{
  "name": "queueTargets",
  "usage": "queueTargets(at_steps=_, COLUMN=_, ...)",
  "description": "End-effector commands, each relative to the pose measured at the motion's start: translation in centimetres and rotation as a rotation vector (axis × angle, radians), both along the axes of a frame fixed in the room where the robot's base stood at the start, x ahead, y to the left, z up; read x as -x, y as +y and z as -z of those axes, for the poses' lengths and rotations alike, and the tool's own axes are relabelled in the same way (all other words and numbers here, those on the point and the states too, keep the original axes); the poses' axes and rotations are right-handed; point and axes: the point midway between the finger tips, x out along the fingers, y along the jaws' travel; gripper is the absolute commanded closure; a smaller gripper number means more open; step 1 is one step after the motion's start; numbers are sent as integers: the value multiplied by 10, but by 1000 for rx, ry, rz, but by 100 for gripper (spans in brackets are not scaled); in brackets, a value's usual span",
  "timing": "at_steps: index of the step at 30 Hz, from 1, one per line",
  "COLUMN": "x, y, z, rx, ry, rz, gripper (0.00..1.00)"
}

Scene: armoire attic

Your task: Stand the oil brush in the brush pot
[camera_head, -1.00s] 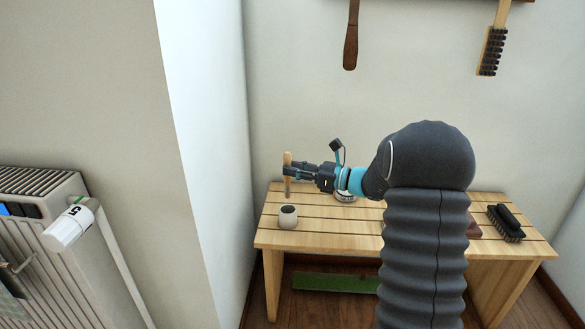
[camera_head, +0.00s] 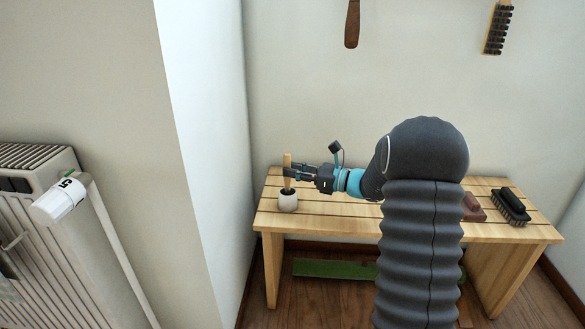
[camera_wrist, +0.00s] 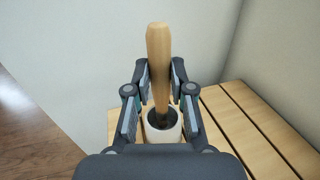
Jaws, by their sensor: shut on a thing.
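The oil brush (camera_head: 287,162) has a light wooden handle and stands upright in my gripper (camera_head: 289,173). The gripper is shut on the handle. The brush pot (camera_head: 287,203), a small pale cup with a dark opening, sits on the slatted bench directly below the brush. In the wrist view the wooden handle (camera_wrist: 159,60) rises between the fingers, and its dark lower end reaches to the mouth of the pot (camera_wrist: 152,135). The brush's tip is hidden there, and I cannot tell how deep it is or whether it touches the pot.
The slatted wooden bench (camera_head: 340,226) stands against the wall, with a black-bristled brush (camera_head: 510,207) and a reddish-brown block (camera_head: 473,207) at its right. Wooden-handled tools hang on the wall above. A white wall corner and a radiator (camera_head: 40,240) are at the left.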

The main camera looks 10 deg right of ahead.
Motion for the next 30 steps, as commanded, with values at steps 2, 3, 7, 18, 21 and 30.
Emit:
queueTargets(at_steps=2, x=0, y=0, z=4, rx=0, ry=0, rz=0, gripper=100)
queueTargets(at_steps=3, x=0, y=0, z=5, rx=0, ry=0, rz=0, gripper=100)
queueTargets(at_steps=7, x=0, y=0, z=6, rx=0, ry=0, rz=0, gripper=100)
queueTargets(at_steps=18, x=0, y=0, z=6, rx=0, ry=0, rz=0, gripper=48)
queueTargets(at_steps=21, x=0, y=0, z=6, rx=0, ry=0, rz=0, gripper=48)
queueTargets(at_steps=30, x=7, y=-12, z=6, rx=0, ry=0, rz=3, gripper=48)
